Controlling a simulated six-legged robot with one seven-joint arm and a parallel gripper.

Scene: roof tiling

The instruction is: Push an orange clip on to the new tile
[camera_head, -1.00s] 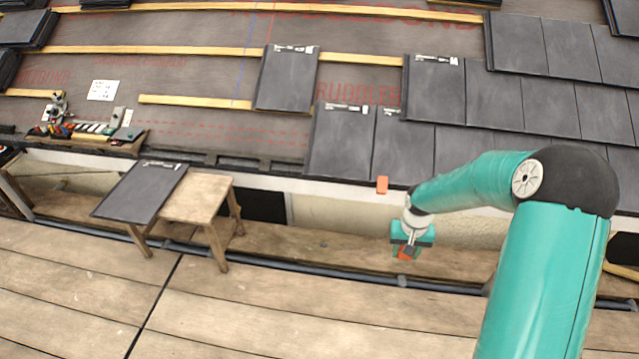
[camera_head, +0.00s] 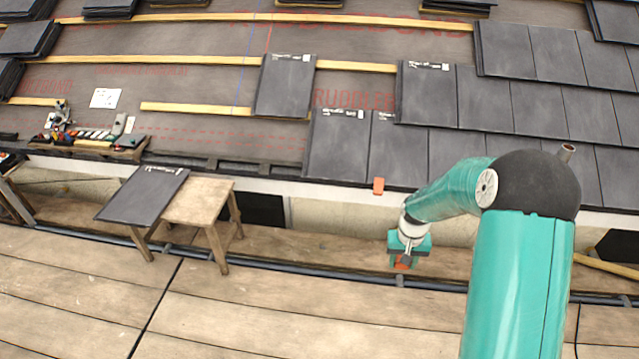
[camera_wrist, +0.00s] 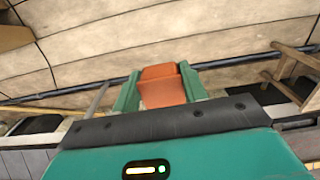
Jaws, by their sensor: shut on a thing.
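My gripper (camera_head: 403,263) hangs low in front of the eave, above the plank walkway. In the wrist view my gripper (camera_wrist: 160,90) has its green fingers closed on both sides of an orange clip (camera_wrist: 163,85). A little of this clip (camera_head: 402,264) shows in the head view. Another orange clip (camera_head: 378,186) sits at the lower edge of the bottom tile row, up and left of my gripper. The leftmost tile of that row (camera_head: 335,150) lies left of it. Which tile is the new one, I cannot tell for sure.
A lone tile (camera_head: 284,86) lies higher on the battens. A tool tray (camera_head: 100,140) is at the left. A dark pipe (camera_head: 330,276) runs along the walkway.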

